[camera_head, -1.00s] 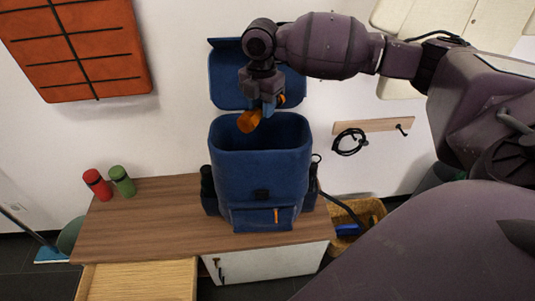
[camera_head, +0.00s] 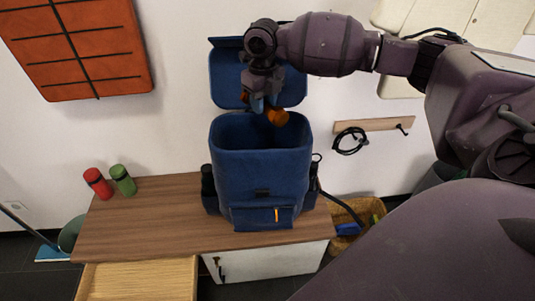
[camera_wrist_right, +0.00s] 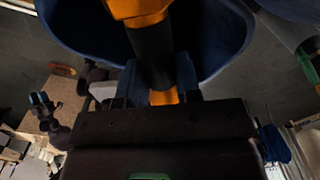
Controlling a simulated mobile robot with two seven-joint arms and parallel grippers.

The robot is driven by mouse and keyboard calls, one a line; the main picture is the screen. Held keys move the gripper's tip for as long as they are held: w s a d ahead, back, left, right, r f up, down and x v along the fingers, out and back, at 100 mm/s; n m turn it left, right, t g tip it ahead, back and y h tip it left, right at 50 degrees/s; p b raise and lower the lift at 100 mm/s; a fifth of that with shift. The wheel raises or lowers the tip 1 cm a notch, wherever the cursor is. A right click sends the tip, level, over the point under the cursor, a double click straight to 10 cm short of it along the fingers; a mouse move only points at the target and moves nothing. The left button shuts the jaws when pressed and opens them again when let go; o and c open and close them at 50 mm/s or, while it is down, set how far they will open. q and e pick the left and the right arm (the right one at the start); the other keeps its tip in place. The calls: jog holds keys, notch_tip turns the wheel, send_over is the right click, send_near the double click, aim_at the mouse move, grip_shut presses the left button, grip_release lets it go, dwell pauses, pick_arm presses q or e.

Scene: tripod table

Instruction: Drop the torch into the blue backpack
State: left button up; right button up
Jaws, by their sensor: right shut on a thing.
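The blue backpack (camera_head: 262,180) stands upright on the wooden cabinet top, its mouth open and its flap (camera_head: 228,85) raised against the wall behind. My right gripper (camera_head: 260,103) is above the backpack's mouth, towards the back, shut on the orange and black torch (camera_head: 277,117). In the right wrist view, the torch's black body (camera_wrist_right: 152,55) lies between the fingers, with the orange head pointing away. The blue backpack rim (camera_wrist_right: 228,40) curves around below it. My left gripper (camera_wrist_right: 42,102) shows small at the left of that view; its jaws are unclear.
Red (camera_head: 97,183) and green (camera_head: 123,180) bottles stand on the cabinet (camera_head: 140,225) left of the backpack. A drawer (camera_head: 140,280) is pulled out in front. A wicker basket (camera_head: 352,212) sits at the right. A hook rail (camera_head: 375,125) is on the wall.

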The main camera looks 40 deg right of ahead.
aim_at(264, 117)
jog(key=shift+n, duration=1.2)
pick_arm(q)
jog(key=shift+s+f, duration=0.15)
jog(key=shift+s, duration=0.2)
pick_arm(e)
jog(key=shift+f, duration=0.1)
pick_arm(q)
jog(key=f+b, duration=0.2)
jog(key=shift+w+a+b, duration=0.1)
jog(key=shift+a+b, duration=0.1)
jog(key=shift+b, duration=0.2)
pick_arm(e)
notch_tip(264, 117, down, 6)
jog(key=shift+r, duration=0.15)
jog(key=o, duration=1)
pick_arm(q)
jog(key=shift+d+f+g, duration=0.1)
jog(key=shift+f+g, duration=0.05)
jog(key=shift+g, duration=0.15)
pick_arm(e)
jog(key=shift+o, duration=0.3)
